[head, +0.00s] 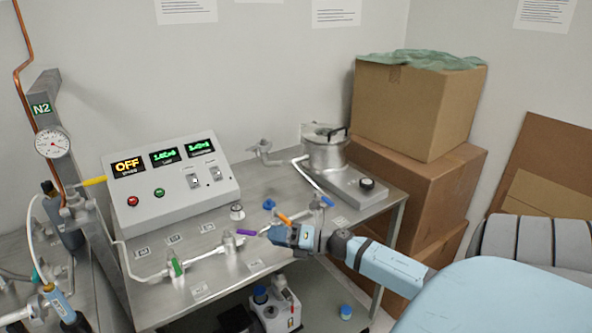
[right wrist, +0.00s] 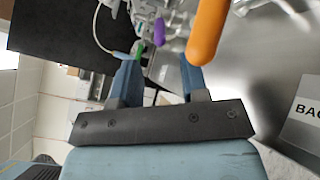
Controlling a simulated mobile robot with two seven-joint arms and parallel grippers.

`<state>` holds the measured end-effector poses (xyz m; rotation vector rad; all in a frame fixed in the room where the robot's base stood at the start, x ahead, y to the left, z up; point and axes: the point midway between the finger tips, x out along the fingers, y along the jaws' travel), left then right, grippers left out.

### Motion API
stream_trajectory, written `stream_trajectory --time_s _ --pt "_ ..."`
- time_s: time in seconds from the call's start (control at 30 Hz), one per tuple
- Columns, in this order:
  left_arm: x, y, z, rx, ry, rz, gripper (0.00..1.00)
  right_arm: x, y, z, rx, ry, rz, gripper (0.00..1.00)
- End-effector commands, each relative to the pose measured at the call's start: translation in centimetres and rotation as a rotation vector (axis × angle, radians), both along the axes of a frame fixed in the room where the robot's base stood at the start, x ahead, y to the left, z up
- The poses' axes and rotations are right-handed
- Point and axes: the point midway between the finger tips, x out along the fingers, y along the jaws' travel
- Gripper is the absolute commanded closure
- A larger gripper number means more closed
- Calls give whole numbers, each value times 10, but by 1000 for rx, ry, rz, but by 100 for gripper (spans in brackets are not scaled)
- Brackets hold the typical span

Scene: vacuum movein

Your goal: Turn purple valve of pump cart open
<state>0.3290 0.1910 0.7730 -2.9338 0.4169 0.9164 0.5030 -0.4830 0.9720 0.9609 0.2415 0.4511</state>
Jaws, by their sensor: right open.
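The purple valve handle (head: 246,233) sits on the pipe run along the front of the steel pump cart (head: 226,268). It also shows in the right wrist view (right wrist: 158,30), beyond the fingertips and between them. My right gripper (head: 272,234) is just right of the purple handle, pointing at it and apart from it. In the right wrist view, its two fingers (right wrist: 160,66) stand apart with nothing between them. An orange handle (head: 284,219) is close to the right gripper and looms large in the wrist view (right wrist: 207,30).
A green handle (head: 175,268) is left of the purple one on the same pipe; a blue handle (head: 327,201) is to its right. The control box (head: 172,187) reads OFF. Cardboard boxes (head: 412,110) stand right of the cart. A gauge stand (head: 52,142) is at left.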

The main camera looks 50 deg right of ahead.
Motion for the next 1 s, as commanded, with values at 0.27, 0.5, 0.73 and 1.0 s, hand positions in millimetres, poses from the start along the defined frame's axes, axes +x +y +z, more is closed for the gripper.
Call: stream_trajectory --time_s 0.27,0.5,0.73,1.0 --pt "1 -1 -3 -6 0 3 57 -41 -22 -1 1 2 -1 59" --pt "2 -1 -2 -8 -1 4 57 -49 -26 0 0 0 0 59" --pt "2 -1 -2 -7 -1 5 57 -48 -26 1 4 0 -1 59" --pt "3 0 9 -3 -7 4 57 -34 -6 40 291 -21 -129 59"
